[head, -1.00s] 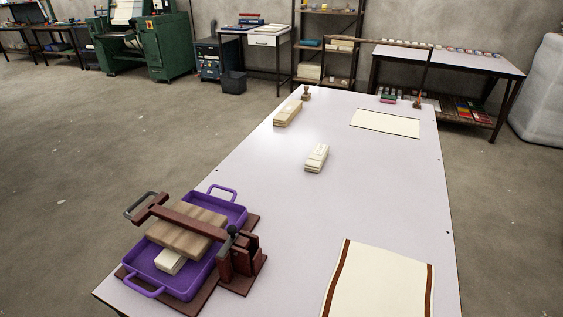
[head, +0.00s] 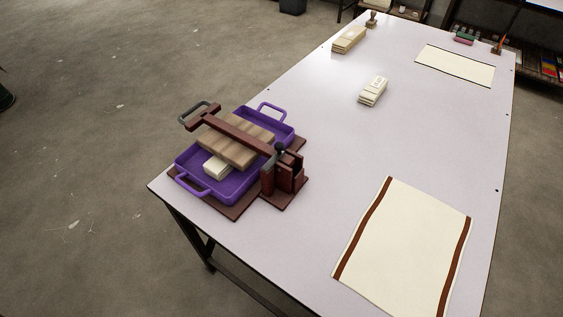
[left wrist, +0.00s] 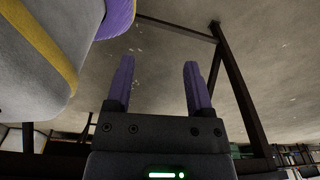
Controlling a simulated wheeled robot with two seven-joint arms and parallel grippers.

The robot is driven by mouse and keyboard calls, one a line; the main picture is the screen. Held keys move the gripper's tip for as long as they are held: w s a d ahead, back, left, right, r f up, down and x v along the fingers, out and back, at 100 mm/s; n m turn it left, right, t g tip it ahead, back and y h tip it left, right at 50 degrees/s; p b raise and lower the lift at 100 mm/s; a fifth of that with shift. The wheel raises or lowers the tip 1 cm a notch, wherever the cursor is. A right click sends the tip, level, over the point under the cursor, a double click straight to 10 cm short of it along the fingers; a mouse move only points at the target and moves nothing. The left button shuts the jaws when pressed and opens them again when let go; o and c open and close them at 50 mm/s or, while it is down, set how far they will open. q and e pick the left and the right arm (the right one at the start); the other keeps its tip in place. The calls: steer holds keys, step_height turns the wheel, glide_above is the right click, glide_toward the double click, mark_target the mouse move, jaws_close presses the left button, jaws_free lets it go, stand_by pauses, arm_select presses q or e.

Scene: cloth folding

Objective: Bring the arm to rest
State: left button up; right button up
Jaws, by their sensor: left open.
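My left gripper (left wrist: 157,85) shows in the left wrist view with its two purple fingers apart and nothing between them. It is away from the tabletop, with the floor and dark table legs behind it. Neither gripper shows in the head view. A cream cloth with brown stripes (head: 405,245) lies flat at the near right of the table (head: 310,160). A small folded cloth stack (head: 373,91) lies mid-table.
A purple tray (head: 232,190) under a dark red press (head: 240,133) with a wooden block stands at the left edge. A folded stack (head: 349,40), a stamp (head: 372,19) and a flat cream cloth (head: 455,66) lie at the far end.

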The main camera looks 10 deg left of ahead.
arm_select(q)
steer(key=s+a+f, duration=0.2)
steer(key=s+f, duration=0.2)
steer(key=s, duration=0.5)
steer(key=shift+s+a+f+g, duration=0.25)
steer(key=shift+a+f+g, duration=0.05)
steer(key=shift+f+g, duration=0.1)
